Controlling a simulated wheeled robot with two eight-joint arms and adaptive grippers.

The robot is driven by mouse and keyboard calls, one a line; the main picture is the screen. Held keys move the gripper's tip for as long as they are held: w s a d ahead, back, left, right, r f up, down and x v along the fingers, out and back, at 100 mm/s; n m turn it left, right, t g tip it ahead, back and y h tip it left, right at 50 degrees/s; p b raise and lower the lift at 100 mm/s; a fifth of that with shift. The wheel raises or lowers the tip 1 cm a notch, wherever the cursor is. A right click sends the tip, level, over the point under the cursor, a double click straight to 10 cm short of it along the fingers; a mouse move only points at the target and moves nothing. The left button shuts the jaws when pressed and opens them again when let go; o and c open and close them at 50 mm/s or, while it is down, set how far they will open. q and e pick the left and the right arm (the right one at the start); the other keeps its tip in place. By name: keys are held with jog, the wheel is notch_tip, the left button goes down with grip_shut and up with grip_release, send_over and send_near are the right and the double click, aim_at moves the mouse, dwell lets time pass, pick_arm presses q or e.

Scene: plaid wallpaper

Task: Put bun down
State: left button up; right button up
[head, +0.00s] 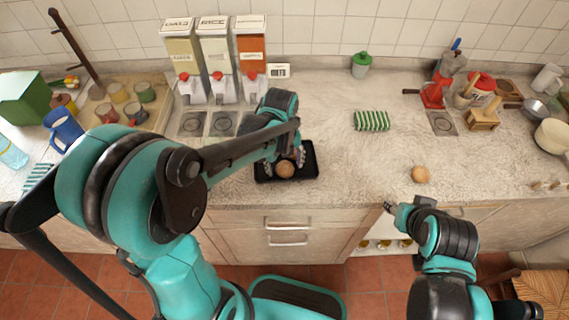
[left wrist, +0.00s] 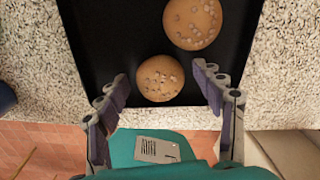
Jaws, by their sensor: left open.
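A black tray (head: 310,176) lies on the counter near its front edge. In the left wrist view two seeded buns rest on the tray (left wrist: 120,40): a near bun (left wrist: 160,78) and a far bun (left wrist: 193,22). The head view shows only one bun (head: 285,170) on it; my left arm hides the rest. My left gripper (head: 285,163) is open over the tray, its fingers on either side of the near bun, with gaps visible. Another bun (head: 420,175) lies on the bare counter to the right. My right gripper (head: 390,208) is at the counter's front edge, empty-looking; its jaws are too small to judge.
Three dispensers (head: 216,60) stand behind the tray. A green striped cloth (head: 372,121) and a green-lidded jar (head: 361,65) are on the counter. A red coffee grinder (head: 435,92) stands at the back right. The counter between tray and loose bun is clear.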

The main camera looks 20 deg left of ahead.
aim_at(283, 165)
pick_arm(q)
jog(key=shift+r, duration=0.3)
notch_tip(283, 165, up, 11)
jog(key=p, duration=0.4)
jog(key=s+a+r+n+t, duration=0.1)
jog(key=s+n, duration=0.4)
jog(key=n, duration=0.9)
jog(key=s+a+r+n+t, duration=0.1)
jog(key=s+a+n+t, duration=0.2)
jog(key=n, duration=1.2)
jog(key=s+t, duration=0.2)
jog(key=t, duration=0.1)
jog(key=shift+s+a, duration=0.15)
